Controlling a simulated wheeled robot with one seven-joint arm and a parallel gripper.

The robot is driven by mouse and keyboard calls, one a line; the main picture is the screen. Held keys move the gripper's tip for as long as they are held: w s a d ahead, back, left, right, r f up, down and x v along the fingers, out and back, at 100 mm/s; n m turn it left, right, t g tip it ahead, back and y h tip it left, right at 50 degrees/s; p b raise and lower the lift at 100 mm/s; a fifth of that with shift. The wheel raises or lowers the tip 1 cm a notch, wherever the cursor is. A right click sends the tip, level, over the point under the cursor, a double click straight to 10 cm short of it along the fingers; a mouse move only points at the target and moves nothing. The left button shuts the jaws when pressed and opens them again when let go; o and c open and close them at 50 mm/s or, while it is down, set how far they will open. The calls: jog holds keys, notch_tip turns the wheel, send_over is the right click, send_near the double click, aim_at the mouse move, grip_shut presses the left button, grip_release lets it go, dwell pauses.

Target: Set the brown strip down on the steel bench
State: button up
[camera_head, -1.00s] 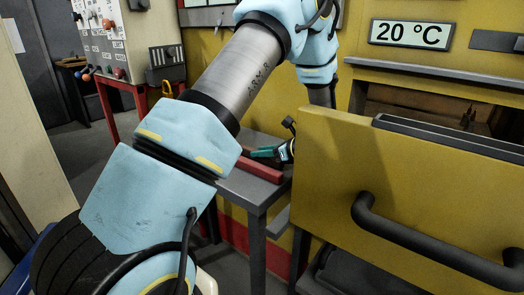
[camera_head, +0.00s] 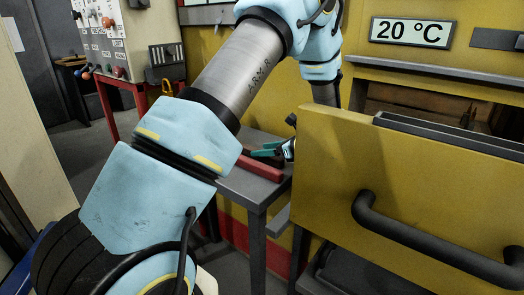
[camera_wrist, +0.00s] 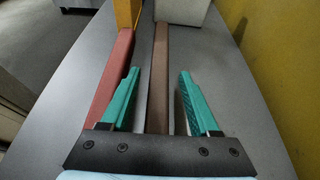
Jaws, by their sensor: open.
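The brown strip (camera_wrist: 159,75) lies lengthwise on the grey steel bench (camera_wrist: 222,75) in the wrist view. My gripper (camera_wrist: 157,75) has green fingers, open, one on each side of the strip with gaps between. The near end of the strip is hidden behind the gripper's dark body. In the head view my gripper (camera_head: 268,151) is low over the bench (camera_head: 243,188), partly hidden by my arm and the yellow door.
A red strip (camera_wrist: 110,78) lies left of the brown one, close to the left finger; it also shows in the head view (camera_head: 260,167). An orange block (camera_wrist: 128,12) and a grey box (camera_wrist: 183,11) stand at the far end. A yellow wall (camera_wrist: 285,60) bounds the right. The yellow oven door (camera_head: 400,190) is close by.

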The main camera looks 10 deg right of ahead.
jog(key=b+v, duration=0.2)
jog(key=v, duration=0.8)
jog(key=shift+s+d+r, duration=0.1)
jog(key=shift+s+d, duration=0.2)
dwell(0.8)
